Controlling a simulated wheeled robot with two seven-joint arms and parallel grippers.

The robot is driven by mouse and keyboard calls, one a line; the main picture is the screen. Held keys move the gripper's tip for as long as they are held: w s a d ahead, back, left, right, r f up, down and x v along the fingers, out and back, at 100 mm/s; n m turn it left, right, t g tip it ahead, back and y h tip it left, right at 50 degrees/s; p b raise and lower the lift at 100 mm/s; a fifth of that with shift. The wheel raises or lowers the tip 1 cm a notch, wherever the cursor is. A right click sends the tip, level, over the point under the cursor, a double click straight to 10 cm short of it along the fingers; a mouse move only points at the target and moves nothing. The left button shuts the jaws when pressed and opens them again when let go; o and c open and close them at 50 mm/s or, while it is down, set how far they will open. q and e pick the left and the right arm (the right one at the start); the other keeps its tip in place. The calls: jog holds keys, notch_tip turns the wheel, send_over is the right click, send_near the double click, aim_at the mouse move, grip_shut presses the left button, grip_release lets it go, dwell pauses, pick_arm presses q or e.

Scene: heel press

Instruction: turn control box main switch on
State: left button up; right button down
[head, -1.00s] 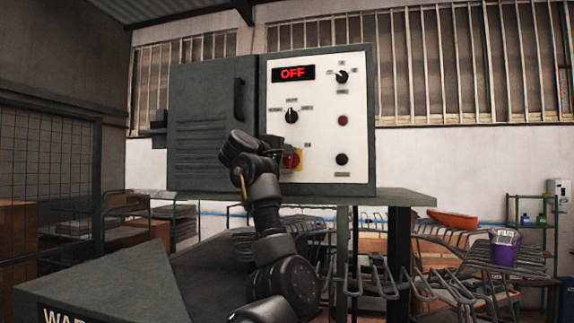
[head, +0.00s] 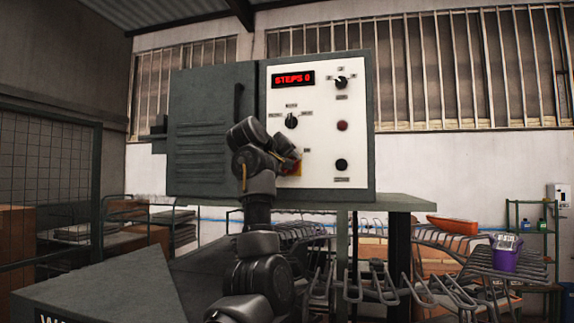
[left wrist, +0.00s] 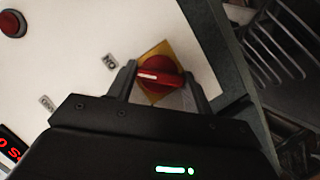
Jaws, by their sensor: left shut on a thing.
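The control box (head: 310,180) has a white panel, and its red display (head: 293,79) reads "STEPS 0". The main switch (left wrist: 158,74) is a red rotary knob on a yellow plate. In the left wrist view its white mark lies roughly level across the picture, toward the "NO"-like label seen upside down. My left gripper (left wrist: 166,82) is shut on the knob, one finger at each side. In the head view my left arm (head: 257,160) covers most of the switch; only a bit of red and yellow shows. My right gripper is not in view.
Two black selector knobs (head: 291,121) (head: 341,82), a red button (head: 342,126) and a black button (head: 341,164) are on the panel. A grey door (head: 205,120) is at its left. A shelf ledge (head: 395,201) lies under the box. Wire racks and a purple bin (head: 506,258) stand at right.

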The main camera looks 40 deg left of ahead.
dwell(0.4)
pick_arm(q)
jog(key=o, duration=1)
jog(key=shift+w, duration=0.1)
jog(key=shift+b+v, duration=2.7)
jog(key=shift+v, duration=2.75)
jog(key=shift+a, duration=0.1)
jog(key=shift+f, duration=0.1)
